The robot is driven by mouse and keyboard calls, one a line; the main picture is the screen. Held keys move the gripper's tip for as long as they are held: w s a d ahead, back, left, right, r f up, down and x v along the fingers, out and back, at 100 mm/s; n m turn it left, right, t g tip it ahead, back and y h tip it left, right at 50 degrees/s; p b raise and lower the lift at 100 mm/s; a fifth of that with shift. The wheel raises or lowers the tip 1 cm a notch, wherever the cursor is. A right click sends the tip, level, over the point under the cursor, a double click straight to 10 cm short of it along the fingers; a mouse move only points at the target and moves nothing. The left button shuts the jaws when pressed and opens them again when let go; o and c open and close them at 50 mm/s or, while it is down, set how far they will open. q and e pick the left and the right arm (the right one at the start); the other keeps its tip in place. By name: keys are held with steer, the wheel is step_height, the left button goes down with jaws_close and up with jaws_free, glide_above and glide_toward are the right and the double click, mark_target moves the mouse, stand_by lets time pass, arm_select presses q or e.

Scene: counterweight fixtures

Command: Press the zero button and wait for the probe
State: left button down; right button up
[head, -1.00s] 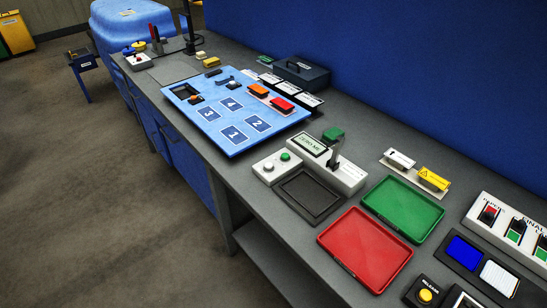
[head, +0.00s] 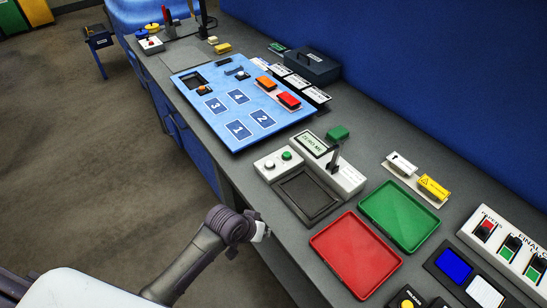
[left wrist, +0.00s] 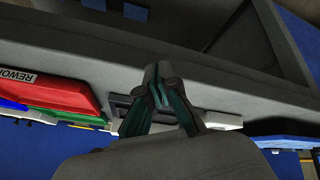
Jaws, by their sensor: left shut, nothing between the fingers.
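A white button box (head: 279,163) on the bench carries a pale round button (head: 269,165) and a green one (head: 287,155). I cannot read which is the zero button. Behind it a white instrument with a display (head: 312,143) reads "ZERO ME". A dark upright probe-like arm (head: 334,160) stands on the instrument, beside a dark square plate (head: 307,194). My left gripper (head: 264,233) is at the bench's front edge, nearer me than the box and apart from it. In the left wrist view its fingers (left wrist: 158,88) are together and empty. My right gripper is not in view.
A red tray (head: 355,254) and a green tray (head: 399,215) lie right of the plate. A blue numbered board (head: 238,110) lies to the left. A switch panel (head: 510,248) stands at the right.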

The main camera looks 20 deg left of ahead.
mark_target(268, 164)
arm_select(q)
steer(key=shift+n+t+h, duration=0.5)
steer(key=shift+n+t, duration=0.1)
steer(key=shift+n, duration=0.2)
steer(key=w+r, duration=0.2)
steer(key=w, duration=0.2)
steer(key=w+r, duration=0.2)
steer(key=w, duration=0.2)
steer(key=w+a+r, duration=0.1)
steer(key=w+r, duration=0.1)
steer(key=w, duration=0.2)
steer(key=shift+r+p, duration=0.1)
steer(key=shift+p, duration=0.3)
steer(key=w+a+r+n+t, duration=0.1)
steer(key=w+a+r+n, duration=0.2)
steer(key=w+r, duration=0.5)
steer(key=w+a, duration=0.1)
steer(key=w, duration=0.2)
steer(key=shift+a+r+t, duration=0.3)
steer(key=shift+r, duration=0.1)
step_height(268, 164, down, 8)
steer(key=b, duration=0.6)
steer(key=shift+b, duration=0.35)
steer(key=shift+f, duration=0.4)
steer(key=shift+f, duration=0.1)
steer(key=shift+f, duration=0.35)
